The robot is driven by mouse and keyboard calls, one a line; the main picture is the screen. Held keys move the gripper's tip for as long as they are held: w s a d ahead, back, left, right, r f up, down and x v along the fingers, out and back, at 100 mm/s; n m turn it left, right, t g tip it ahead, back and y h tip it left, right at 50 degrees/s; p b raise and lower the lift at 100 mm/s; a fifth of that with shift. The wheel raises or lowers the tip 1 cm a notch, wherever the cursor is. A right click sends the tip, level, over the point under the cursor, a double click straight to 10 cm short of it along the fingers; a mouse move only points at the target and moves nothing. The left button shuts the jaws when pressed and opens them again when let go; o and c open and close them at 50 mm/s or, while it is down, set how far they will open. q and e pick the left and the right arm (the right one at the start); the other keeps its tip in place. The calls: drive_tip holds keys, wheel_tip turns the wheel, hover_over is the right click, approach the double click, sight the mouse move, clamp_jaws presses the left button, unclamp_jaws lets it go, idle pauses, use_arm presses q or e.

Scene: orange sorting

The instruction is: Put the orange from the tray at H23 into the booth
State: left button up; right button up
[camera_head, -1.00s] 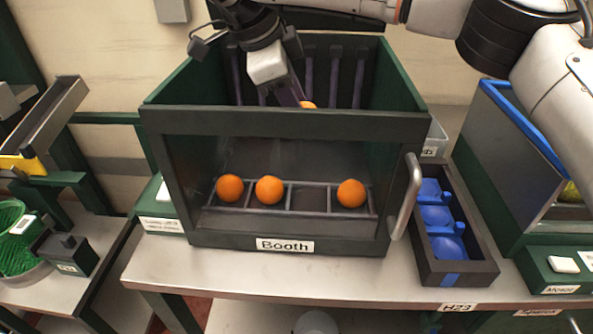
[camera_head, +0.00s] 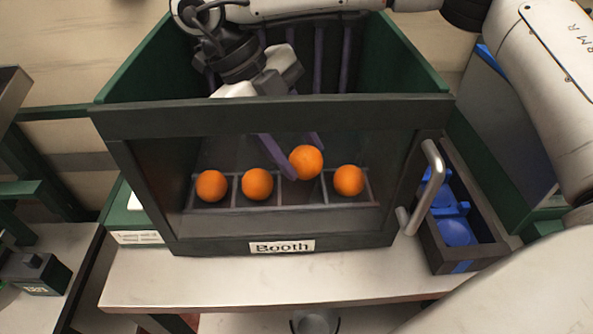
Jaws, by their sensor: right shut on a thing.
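The booth (camera_head: 150,124) is a dark green box with an open top, a clear front and a "Booth" label. My right gripper (camera_head: 302,158) reaches down through the open top, seen through the front. Its purple fingers are shut on an orange (camera_head: 307,163), held just above or at the third compartment of the divided rack (camera_head: 225,208); I cannot tell whether it touches the rack. Three other oranges sit in the rack, two on the left (camera_head: 211,186) (camera_head: 257,184) and one on the right (camera_head: 349,180). The dark tray (camera_head: 440,254) right of the booth shows empty blue cups. My left gripper is out of view.
A metal handle (camera_head: 432,190) sticks out at the booth's right front. The table (camera_head: 240,284) is clear in front of the booth. A green box (camera_head: 125,222) stands at its left, and a dark device (camera_head: 36,272) stands on another table at the far left.

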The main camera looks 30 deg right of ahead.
wheel_tip(320, 180, down, 5)
idle(0.4)
drive_tip(key=o, duration=0.9)
drive_tip(key=shift+f, duration=0.1)
drive_tip(key=v, duration=0.7)
drive_tip(key=shift+w+r, duration=0.15)
drive_tip(key=shift+r, duration=0.2)
